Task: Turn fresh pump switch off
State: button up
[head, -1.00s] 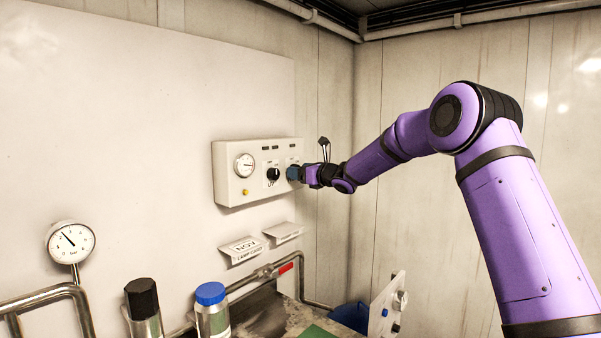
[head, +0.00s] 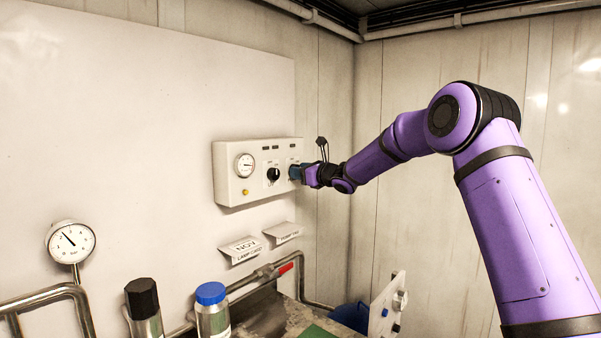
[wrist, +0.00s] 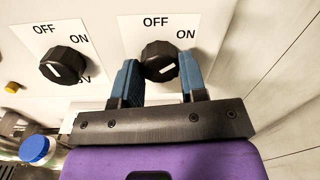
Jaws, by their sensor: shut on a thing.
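A white control box (head: 230,185) is fixed to the left wall. In the wrist view, a black rotary knob (wrist: 162,55) stands between the two blue fingers of my gripper (wrist: 161,66), which is shut on it from both sides. OFF is printed above this knob and ON to its upper right. Its white mark points right and slightly up, toward ON. The label below it is hidden by my gripper. A second black knob (wrist: 62,66) to the left, labelled UV, is free. In the head view my gripper (head: 296,172) covers the right knob.
A small round gauge (head: 245,165) and a yellow button (head: 245,192) are on the box. Two label ledges (head: 240,250) stick out below. A blue-capped bottle (head: 211,310), a black-capped bottle (head: 143,305) and pipes stand lower down. The corner wall is close on the right.

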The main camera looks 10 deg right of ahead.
jog(key=n, duration=1)
jog(key=shift+f, duration=0.1)
jog(key=shift+n, duration=0.5)
jog(key=o, duration=0.9)
jog(key=shift+o, duration=0.2)
jog(key=v, duration=1)
jog(key=shift+s+d, duration=0.25)
jog(key=shift+d, duration=0.15)
jog(key=shift+f, duration=0.1)
